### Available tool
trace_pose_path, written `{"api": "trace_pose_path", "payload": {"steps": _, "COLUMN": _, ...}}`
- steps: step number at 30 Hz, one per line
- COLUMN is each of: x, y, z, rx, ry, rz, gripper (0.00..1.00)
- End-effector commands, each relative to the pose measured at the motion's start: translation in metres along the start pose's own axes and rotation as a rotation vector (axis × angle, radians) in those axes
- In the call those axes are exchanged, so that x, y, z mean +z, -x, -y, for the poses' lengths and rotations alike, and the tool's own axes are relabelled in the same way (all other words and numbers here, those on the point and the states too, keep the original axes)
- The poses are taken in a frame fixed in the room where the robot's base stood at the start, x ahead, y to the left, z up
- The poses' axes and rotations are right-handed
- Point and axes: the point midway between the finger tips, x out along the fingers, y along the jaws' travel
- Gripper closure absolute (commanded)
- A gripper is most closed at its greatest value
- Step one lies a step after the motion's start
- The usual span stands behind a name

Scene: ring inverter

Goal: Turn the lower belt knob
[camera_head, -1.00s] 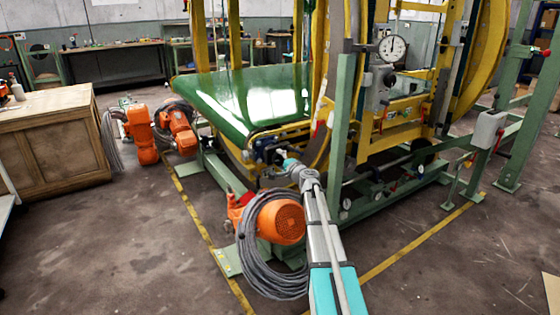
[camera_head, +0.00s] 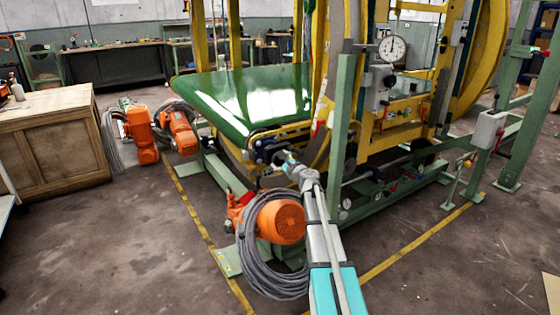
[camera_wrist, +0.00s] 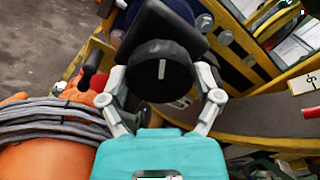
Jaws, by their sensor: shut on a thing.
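The belt knob (camera_wrist: 160,72) is round and black with a white mark pointing straight up in the wrist view. My gripper (camera_wrist: 162,84) has one finger on each side of it and is shut on it. The knob sits in front of a dark block on the machine. In the head view my gripper (camera_head: 285,158) is at the near end of the green belt (camera_head: 240,98). The knob is too small and covered to make out clearly there.
An orange motor (camera_head: 283,222) with coiled grey cable (camera_head: 262,262) stands just below my arm. Yellow curved rails (camera_head: 325,85) and a green post (camera_head: 341,130) rise to the right.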

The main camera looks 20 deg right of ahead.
Motion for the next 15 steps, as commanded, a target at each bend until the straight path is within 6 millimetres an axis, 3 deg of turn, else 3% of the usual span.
{"api": "trace_pose_path", "payload": {"steps": 15, "x": -0.0003, "y": -0.0007, "z": 0.0004, "rx": -0.001, "ry": -0.350, "rz": 0.000, "gripper": 0.66}}
